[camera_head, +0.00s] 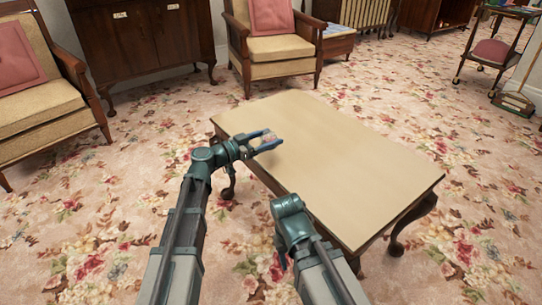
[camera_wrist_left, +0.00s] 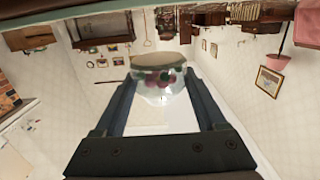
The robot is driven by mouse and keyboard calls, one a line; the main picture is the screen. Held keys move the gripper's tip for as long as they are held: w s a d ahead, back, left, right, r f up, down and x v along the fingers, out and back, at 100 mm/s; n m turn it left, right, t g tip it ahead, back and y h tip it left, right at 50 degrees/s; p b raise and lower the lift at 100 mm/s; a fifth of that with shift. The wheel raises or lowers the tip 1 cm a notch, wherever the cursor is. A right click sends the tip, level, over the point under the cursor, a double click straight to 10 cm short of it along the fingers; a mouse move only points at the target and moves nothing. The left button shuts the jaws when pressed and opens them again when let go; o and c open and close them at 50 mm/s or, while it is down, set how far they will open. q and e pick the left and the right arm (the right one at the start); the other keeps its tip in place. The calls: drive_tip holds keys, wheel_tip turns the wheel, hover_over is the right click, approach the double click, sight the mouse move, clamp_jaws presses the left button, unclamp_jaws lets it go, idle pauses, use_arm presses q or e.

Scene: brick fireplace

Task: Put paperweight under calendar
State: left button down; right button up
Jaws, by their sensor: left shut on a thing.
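My left gripper (camera_head: 268,141) is above the left part of the wooden table (camera_head: 335,165). It is shut on the paperweight, a clear rounded glass piece with dark red and green inside. In the left wrist view the paperweight (camera_wrist_left: 160,82) sits between the two fingertips; in the head view only a small pinkish bit of it shows. My right arm comes in at the bottom middle, with a dark part hanging beside the table; its jaws cannot be made out. I cannot make out a calendar in either view.
The tabletop is bare. Armchairs (camera_head: 275,50) and a dark cabinet (camera_head: 140,45) with two small white cards on its front stand behind. A trolley (camera_head: 490,50) with a pink seat-like pad stands at the back right. Floral carpet around the table is open.

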sight(271, 162)
use_arm(q)
drive_tip(key=s, duration=0.1)
drive_tip(key=s+d, duration=0.1)
drive_tip(key=s, duration=0.1)
drive_tip(key=shift+s+f, duration=0.15)
wheel_tip(271, 162, down, 4)
drive_tip(key=b, duration=0.4)
drive_tip(key=shift+r, duration=0.25)
drive_tip(key=shift+f, duration=0.15)
unclamp_jaws()
